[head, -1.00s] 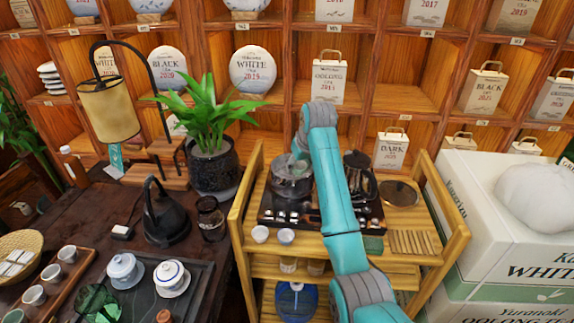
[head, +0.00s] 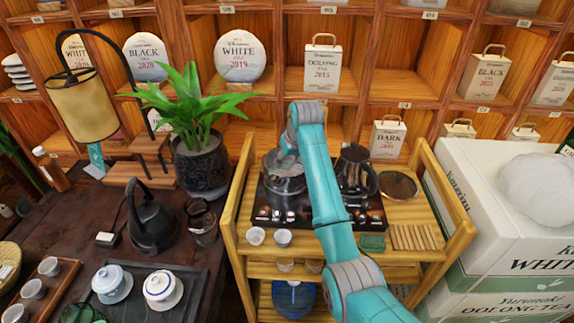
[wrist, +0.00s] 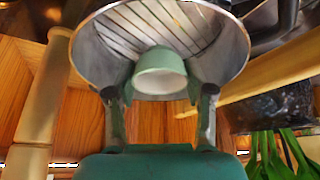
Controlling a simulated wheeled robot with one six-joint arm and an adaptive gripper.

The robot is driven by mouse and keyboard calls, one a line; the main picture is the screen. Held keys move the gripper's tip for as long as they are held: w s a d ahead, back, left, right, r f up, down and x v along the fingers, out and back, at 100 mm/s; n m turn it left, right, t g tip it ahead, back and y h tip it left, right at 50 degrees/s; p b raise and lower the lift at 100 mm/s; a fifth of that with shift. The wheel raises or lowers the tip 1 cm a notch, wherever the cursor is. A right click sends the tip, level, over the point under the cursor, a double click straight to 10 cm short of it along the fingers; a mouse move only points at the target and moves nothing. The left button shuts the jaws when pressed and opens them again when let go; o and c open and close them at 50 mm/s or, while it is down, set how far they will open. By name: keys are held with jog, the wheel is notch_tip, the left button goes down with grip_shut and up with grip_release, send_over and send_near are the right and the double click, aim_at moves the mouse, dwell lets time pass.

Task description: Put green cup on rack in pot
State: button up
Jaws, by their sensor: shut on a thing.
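The green cup (wrist: 160,72) is pale green and sits between the two fingers of my gripper (wrist: 162,88) in the wrist view. My gripper is shut on it. Behind the cup is the round metal pot (wrist: 88,50), with a rack of parallel slats (wrist: 150,25) inside. The cup overlaps the pot's near side; I cannot tell whether it touches the rack. In the head view, my gripper (head: 287,162) is at the mouth of the pot (head: 284,187) on the wooden cart. The cup is hidden or too small to tell there.
A dark kettle (head: 354,172) stands just right of the pot. Two small white cups (head: 256,236) sit at the cart's front left. A potted plant (head: 203,165) stands left of the cart, and stacked white boxes (head: 490,220) stand right of it. Shelves rise behind.

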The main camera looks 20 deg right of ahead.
jog(key=shift+f, duration=1.2)
jog(key=shift+f, duration=0.1)
jog(key=o, duration=1.1)
jog(key=v, duration=1.2)
jog(key=shift+s, duration=0.15)
